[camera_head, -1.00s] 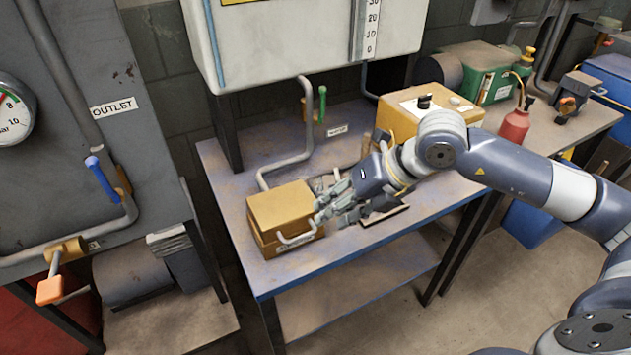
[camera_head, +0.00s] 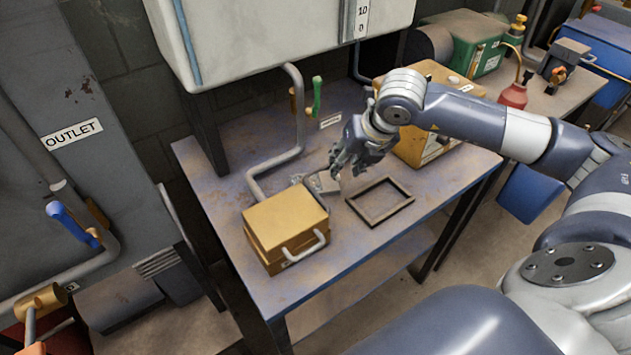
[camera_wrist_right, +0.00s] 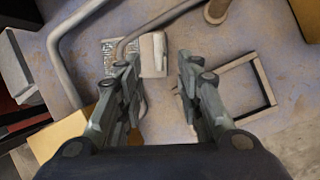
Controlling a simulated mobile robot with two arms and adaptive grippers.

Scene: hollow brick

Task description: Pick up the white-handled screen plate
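The screen plate (camera_wrist_right: 117,52) shows in the right wrist view as a small grey meshed piece with a whitish block-like handle (camera_wrist_right: 153,54) at its right. In the head view the plate (camera_head: 322,184) lies on the bench behind the yellow box, partly hidden by my right gripper. My right gripper (camera_head: 338,168) hangs just above and beside it, pointing down. In the wrist view its two fingers (camera_wrist_right: 160,78) are apart with nothing held between them, and the handle lies beyond the fingertips. My left gripper is not in view.
A yellow box (camera_head: 285,221) with a white front handle stands left of the plate. A dark empty square frame (camera_head: 380,203) lies to the right. A bent grey pipe (camera_head: 270,165) runs down behind the box. A larger yellow unit (camera_head: 418,145) stands behind my right arm.

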